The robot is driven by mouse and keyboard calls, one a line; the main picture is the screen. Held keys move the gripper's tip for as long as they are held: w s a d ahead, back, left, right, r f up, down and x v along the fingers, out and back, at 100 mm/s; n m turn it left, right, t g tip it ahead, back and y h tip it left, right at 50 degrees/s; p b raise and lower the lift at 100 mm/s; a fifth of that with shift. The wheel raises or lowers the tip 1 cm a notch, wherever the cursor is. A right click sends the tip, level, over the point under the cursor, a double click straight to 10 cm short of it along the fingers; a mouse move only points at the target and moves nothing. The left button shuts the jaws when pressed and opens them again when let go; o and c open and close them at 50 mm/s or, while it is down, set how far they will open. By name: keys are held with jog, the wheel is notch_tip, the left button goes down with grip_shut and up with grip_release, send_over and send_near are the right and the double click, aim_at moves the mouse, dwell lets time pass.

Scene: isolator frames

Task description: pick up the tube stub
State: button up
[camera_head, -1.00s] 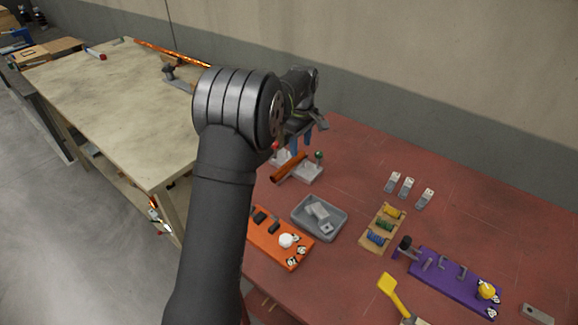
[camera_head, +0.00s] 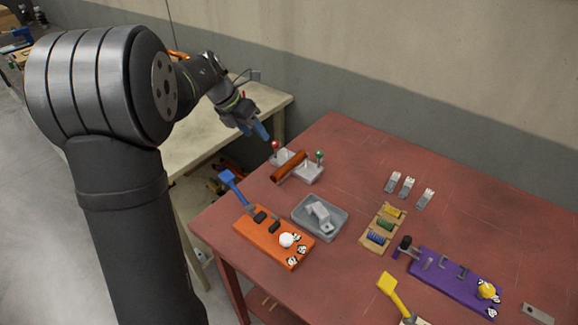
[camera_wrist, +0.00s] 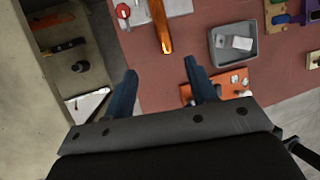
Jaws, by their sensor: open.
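The tube stub (camera_head: 289,166) is a short orange-copper tube. It lies at a slant across a pale grey fixture (camera_head: 311,172) on the red table, with a red knob (camera_head: 275,146) and a green knob (camera_head: 319,156) at the fixture's ends. My gripper (camera_head: 258,132) has blue fingers and hangs above and to the left of the tube, apart from it. In the wrist view my gripper (camera_wrist: 160,70) is open and empty. The tube stub (camera_wrist: 162,26) shows there beyond the fingertips, with its far end cut off by the picture edge.
A grey tray (camera_head: 320,217) holding grey pieces and an orange board (camera_head: 272,238) stand in front of the fixture. A blue-headed tool (camera_head: 231,184) sticks up by the board. A pale workbench (camera_head: 262,96) stands to the left. The red table behind the fixture is clear.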

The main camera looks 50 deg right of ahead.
send_near(284, 165)
jog(key=x, duration=0.4)
jog(key=shift+w+a+f, duration=0.1)
jog(key=shift+a+f, duration=0.15)
jog(key=shift+a, duration=0.1)
jog(key=shift+d+x, duration=0.15)
jog(key=shift+x, duration=1.2)
jog(key=shift+d+x, duration=0.15)
jog(key=shift+x, duration=1.2)
jog(key=shift+r, duration=0.25)
grip_shut()
